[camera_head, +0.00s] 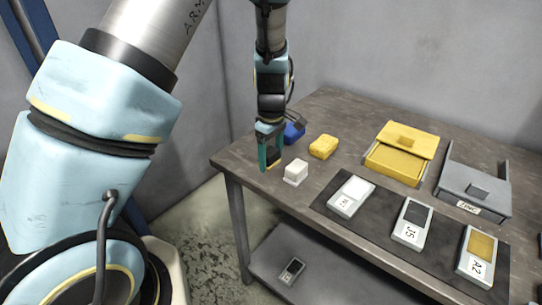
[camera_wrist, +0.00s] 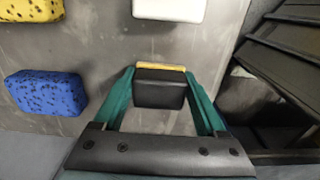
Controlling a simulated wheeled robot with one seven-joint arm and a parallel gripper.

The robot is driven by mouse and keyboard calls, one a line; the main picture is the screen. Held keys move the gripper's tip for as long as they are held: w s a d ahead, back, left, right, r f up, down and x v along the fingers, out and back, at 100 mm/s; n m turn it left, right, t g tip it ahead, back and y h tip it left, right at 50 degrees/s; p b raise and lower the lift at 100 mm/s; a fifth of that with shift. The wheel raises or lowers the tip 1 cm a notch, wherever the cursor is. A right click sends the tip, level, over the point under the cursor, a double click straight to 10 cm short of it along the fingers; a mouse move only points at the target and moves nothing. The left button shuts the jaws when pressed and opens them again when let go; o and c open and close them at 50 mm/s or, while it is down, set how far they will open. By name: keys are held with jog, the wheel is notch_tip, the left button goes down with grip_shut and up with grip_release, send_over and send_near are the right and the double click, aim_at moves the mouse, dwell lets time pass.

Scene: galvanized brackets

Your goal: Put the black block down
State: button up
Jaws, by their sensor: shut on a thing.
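The black block (camera_wrist: 160,94) is between the two teal fingers of my gripper (camera_wrist: 161,72) in the wrist view, with a yellow strip along its far edge. My gripper is shut on it. In the head view my gripper (camera_head: 269,160) points down at the left end of the workbench (camera_head: 240,156), left of the white block (camera_head: 295,173). The block is mostly hidden there by the fingers. Whether its underside touches the bench I cannot tell.
A blue block (camera_head: 293,134) and a yellow block (camera_head: 322,147) lie close by. A yellow box (camera_head: 394,165) and a grey box (camera_head: 474,190) stand further right. Several labelled switch-like pieces, one marked J5 (camera_head: 411,223), lie on a dark mat. The bench's left edge is near my gripper.

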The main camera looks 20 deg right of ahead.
aim_at(271, 152)
jog(key=shift+f, duration=0.1)
jog(key=o, duration=1.5)
jog(key=shift+o, duration=0.2)
notch_tip(271, 152, up, 12)
jog(key=b, duration=0.2)
jog(key=s+a+m, duration=0.1)
jog(key=a+m, duration=0.2)
jog(key=a, duration=1.2)
jog(key=s+a+m+t, duration=0.1)
jog(key=a+m, duration=0.3)
jog(key=a, duration=1.1)
jog(key=shift+s+a+f+t, duration=0.25)
jog(key=shift+s+f+t, duration=0.05)
jog(key=shift+s, duration=0.45)
